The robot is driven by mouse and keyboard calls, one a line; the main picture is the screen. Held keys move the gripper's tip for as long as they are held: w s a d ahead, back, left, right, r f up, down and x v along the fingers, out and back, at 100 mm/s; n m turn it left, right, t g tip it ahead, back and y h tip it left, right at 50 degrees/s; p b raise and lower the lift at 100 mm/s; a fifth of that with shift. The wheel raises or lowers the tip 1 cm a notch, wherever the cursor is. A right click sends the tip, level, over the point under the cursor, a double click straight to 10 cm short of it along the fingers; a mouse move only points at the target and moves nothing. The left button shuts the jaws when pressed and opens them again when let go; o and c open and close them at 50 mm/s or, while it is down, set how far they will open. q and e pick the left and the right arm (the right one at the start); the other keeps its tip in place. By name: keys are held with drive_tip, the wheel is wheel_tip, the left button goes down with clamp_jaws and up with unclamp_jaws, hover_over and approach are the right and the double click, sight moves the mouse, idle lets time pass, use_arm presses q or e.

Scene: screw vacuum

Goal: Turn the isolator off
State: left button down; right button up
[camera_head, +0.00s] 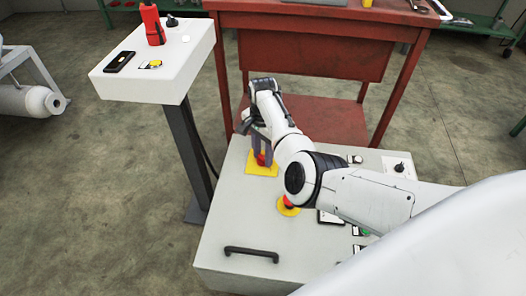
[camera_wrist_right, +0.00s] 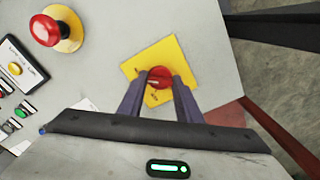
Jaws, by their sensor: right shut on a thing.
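The isolator is a red knob (camera_wrist_right: 159,77) on a square yellow plate (camera_wrist_right: 148,57). It sits at the far left corner of the grey panel top (camera_head: 236,215). In the head view the yellow plate (camera_head: 262,170) shows below my gripper, with part of the red knob (camera_head: 261,159) visible. My right gripper (camera_head: 261,152) reaches down to it, and its fingers are shut on the knob, one on each side, in the right wrist view (camera_wrist_right: 160,88). My left gripper is not in view.
A red emergency button (camera_wrist_right: 46,29) on a yellow disc stands nearby. A black handle (camera_head: 251,254) is at the panel's front. A white pedestal (camera_head: 160,65) stands at the back left, and a red table (camera_head: 310,40) behind the panel.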

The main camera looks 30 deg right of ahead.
drive_tip(key=n+p, duration=0.2)
drive_tip(key=shift+s+r+n, duration=0.1)
drive_tip(key=shift+r+n, duration=0.05)
drive_tip(key=shift+n, duration=0.15)
drive_tip(key=n+p, duration=0.1)
drive_tip(key=n, duration=0.2)
drive_tip(key=shift+n, duration=0.3)
drive_tip(key=n+p, duration=0.1)
drive_tip(key=n, duration=0.2)
drive_tip(key=shift+n, duration=0.3)
drive_tip(key=n, duration=0.4)
drive_tip(key=shift+p, duration=0.3)
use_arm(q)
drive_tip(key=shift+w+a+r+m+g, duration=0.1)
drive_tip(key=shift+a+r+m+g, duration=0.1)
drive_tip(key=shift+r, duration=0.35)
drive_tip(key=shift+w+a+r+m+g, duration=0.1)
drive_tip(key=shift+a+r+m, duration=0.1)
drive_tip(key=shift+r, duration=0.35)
use_arm(e)
drive_tip(key=shift+f+n, duration=0.2)
drive_tip(key=shift+n, duration=1)
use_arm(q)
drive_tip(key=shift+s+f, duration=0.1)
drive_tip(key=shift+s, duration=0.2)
use_arm(e)
drive_tip(key=o, duration=1)
drive_tip(key=shift+o, duration=0.2)
